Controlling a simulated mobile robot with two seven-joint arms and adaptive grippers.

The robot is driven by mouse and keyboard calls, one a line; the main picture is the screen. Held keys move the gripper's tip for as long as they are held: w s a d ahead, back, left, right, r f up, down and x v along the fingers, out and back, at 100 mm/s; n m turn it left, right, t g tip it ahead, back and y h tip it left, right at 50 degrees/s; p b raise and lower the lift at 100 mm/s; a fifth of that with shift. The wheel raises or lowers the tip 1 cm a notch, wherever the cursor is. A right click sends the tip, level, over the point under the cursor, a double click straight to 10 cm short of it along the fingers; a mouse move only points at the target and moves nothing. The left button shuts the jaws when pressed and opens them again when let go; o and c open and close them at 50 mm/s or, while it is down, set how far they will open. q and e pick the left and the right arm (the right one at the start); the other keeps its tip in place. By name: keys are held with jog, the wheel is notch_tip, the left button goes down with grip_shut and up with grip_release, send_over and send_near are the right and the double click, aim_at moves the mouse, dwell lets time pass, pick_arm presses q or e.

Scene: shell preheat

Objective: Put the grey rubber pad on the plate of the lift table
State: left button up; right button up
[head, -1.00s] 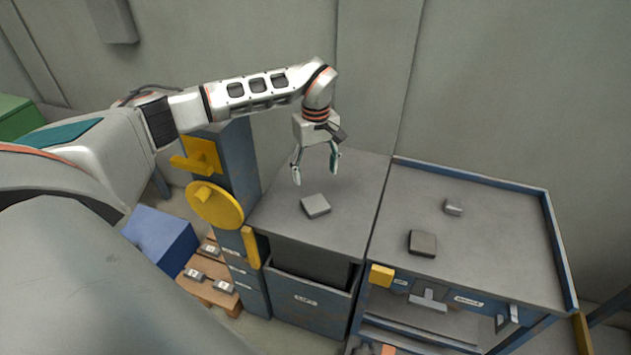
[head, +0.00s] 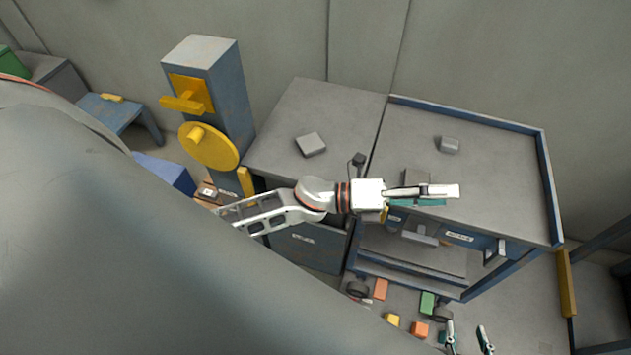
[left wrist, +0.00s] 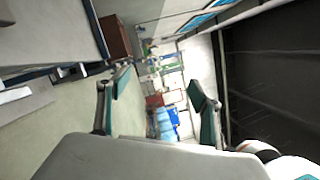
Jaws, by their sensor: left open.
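A light grey square pad (head: 311,144) lies flat on the grey top (head: 290,105) of the left-hand table. I take it for the rubber pad, though its material is hard to tell. A darker grey square block (head: 416,178) lies near the front edge of the right-hand table, partly hidden by my left gripper. My left gripper (head: 450,196) points right over that front edge. It is open, and in the left wrist view (left wrist: 160,95) nothing is between its fingers. My right gripper (head: 468,341) shows only its parted fingertips at the bottom edge, with nothing seen between them.
A small grey block (head: 449,144) lies on the right-hand table, which has a raised blue rim (head: 470,115). A blue column (head: 215,85) with a yellow wheel (head: 208,146) stands left of the tables. Coloured blocks (head: 420,329) lie low at the front.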

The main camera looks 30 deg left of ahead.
pick_arm(q)
jog(key=s+a+f+n+t+y, duration=0.25)
jog(key=a+f+n+y, duration=0.55)
jog(key=n, duration=0.5)
jog(key=s+a+f+n+t+y, duration=0.25)
jog(key=a+f+n+y, duration=0.25)
jog(key=a+f+n, duration=0.6)
jog(key=s+f+n+g+y, duration=0.2)
jog(key=s+f+n+g, duration=0.1)
jog(key=s+f+n, duration=0.2)
jog(key=s+a+n, duration=0.1)
jog(key=s+n, duration=0.1)
jog(key=s, duration=0.1)
jog(key=shift+s+f, duration=0.15)
jog(key=shift+f, duration=0.05)
